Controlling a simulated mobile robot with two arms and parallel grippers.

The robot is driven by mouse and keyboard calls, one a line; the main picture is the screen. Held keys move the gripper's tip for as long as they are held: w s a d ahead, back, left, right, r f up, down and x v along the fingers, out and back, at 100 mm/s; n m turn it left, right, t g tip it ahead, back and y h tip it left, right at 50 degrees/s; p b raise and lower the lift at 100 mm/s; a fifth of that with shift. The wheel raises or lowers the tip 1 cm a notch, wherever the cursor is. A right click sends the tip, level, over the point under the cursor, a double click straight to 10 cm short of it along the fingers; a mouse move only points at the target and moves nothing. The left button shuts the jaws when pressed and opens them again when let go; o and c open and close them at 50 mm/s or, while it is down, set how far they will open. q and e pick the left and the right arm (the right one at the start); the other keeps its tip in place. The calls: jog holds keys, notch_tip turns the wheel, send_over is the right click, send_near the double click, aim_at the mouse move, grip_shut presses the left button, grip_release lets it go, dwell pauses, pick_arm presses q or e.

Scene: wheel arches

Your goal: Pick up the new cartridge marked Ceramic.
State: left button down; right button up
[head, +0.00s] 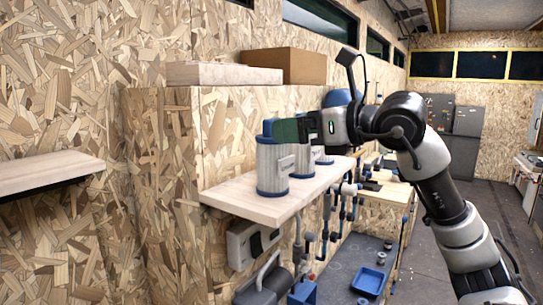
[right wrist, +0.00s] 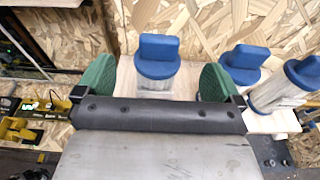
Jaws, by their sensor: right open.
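Several filter cartridges with blue caps and pale ribbed bodies stand on a wooden shelf (head: 233,201). The nearest cartridge (head: 272,172) carries a small label too small to read, so I cannot tell which is marked Ceramic. My right gripper (head: 290,131), with green fingers, is open at cap height beside the nearest cartridge. In the right wrist view, one blue-capped cartridge (right wrist: 157,57) shows between the spread fingers, just beyond the palm, not gripped. A second cartridge (right wrist: 245,62) is right of the right finger, and a third (right wrist: 288,86) is farther right. My left gripper is not in view.
A cardboard box (head: 285,65) and a pale slab (head: 222,74) lie on the ledge above the shelf. Pipes hang below the shelf. A blue tray (head: 369,281) sits lower down. Another empty shelf (head: 45,172) is at the left.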

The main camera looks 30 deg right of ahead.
jog(key=p+x, duration=0.2)
jog(key=x, duration=0.3)
jog(key=shift+w+a+r+p, duration=0.1)
jog(key=shift+a+r+p, duration=0.05)
jog(key=shift+p, duration=0.2)
jog(key=shift+w+a, duration=0.1)
jog(key=shift+w, duration=0.1)
jog(key=shift+s, duration=0.1)
jog(key=c, duration=0.4)
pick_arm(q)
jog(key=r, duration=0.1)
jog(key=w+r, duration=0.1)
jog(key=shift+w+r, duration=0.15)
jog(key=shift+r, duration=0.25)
pick_arm(e)
jog(key=c, duration=0.9)
